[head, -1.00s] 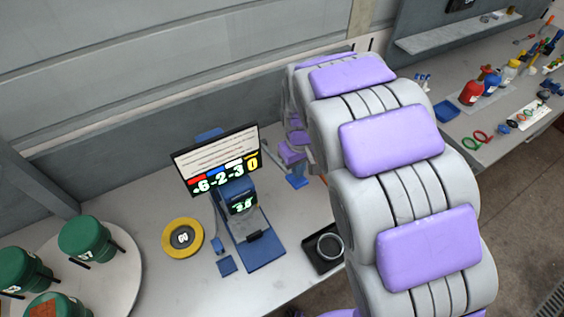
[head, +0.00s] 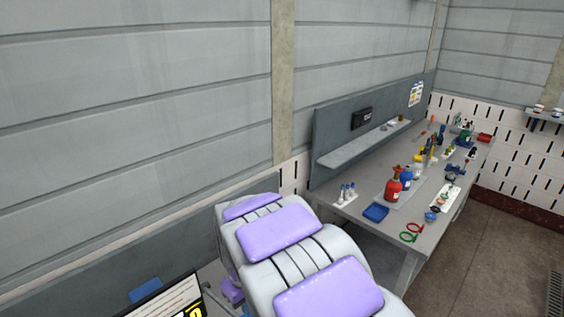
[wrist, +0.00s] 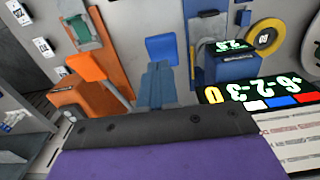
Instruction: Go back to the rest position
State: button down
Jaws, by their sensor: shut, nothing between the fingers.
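My gripper (wrist: 160,70) shows in the wrist view as blue-grey fingers held together, with nothing between them. It hangs over the workbench, apart from the objects around it. Below it in that view are a dark bar and a purple pad of my own arm. In the head view only the upper part of my grey and purple arm shows at the bottom middle; the fingers are not seen there.
The wrist view, upside down, shows a lit screen (wrist: 260,90), a blue scale (wrist: 230,68), a yellow ring (wrist: 265,37) and an orange stand (wrist: 88,95). In the head view a second bench (head: 345,208) at right holds a red bottle (head: 393,186) and a blue tray (head: 376,213).

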jog(key=s+d+m+b, duration=0.3)
jog(key=s+d, duration=0.2)
jog(key=d, duration=0.3)
jog(key=s+d+m+b, duration=0.2)
jog(key=s+d+b, duration=0.2)
jog(key=d, duration=0.5)
jog(key=s+d+f+m+g+b, duration=0.1)
jog(key=s+d+f+m+b, duration=0.1)
jog(key=s, duration=0.7)
jog(key=s+d+f+m+b, duration=0.2)
jog(key=s+d+f+b, duration=0.2)
jog(key=s+d, duration=0.3)
jog(key=shift+s+f+m+g+b, duration=0.2)
jog(key=shift+s+m+g+b, duration=0.2)
jog(key=shift+s, duration=0.45)
jog(key=shift+a, duration=0.1)
